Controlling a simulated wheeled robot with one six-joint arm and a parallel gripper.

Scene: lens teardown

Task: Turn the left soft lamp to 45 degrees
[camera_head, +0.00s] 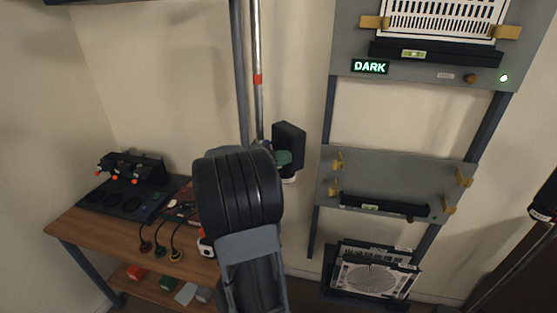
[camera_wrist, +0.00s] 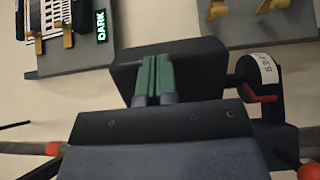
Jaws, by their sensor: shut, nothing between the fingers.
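The left soft lamp (camera_head: 289,136) is a black box-shaped head beside an upright pole (camera_head: 258,110) in the head view. In the wrist view the dark lamp head (camera_wrist: 200,62) fills the upper middle. A dial with a white marked scale (camera_wrist: 262,69) and a red pointer (camera_wrist: 262,98) sits at its right side. My gripper (camera_head: 284,158) is at the lower part of the lamp, partly hidden by my arm. In the wrist view its green fingers (camera_wrist: 154,72) are together and empty, in front of the lamp head. I cannot tell whether they touch it.
A grey rack at right holds an upper panel with a lit DARK sign (camera_head: 370,67) and a lower panel (camera_head: 395,170). Vented panels (camera_head: 372,275) stand at its foot. A wooden bench (camera_head: 80,235) stands at left. Another dark lamp (camera_head: 545,198) shows at the right edge.

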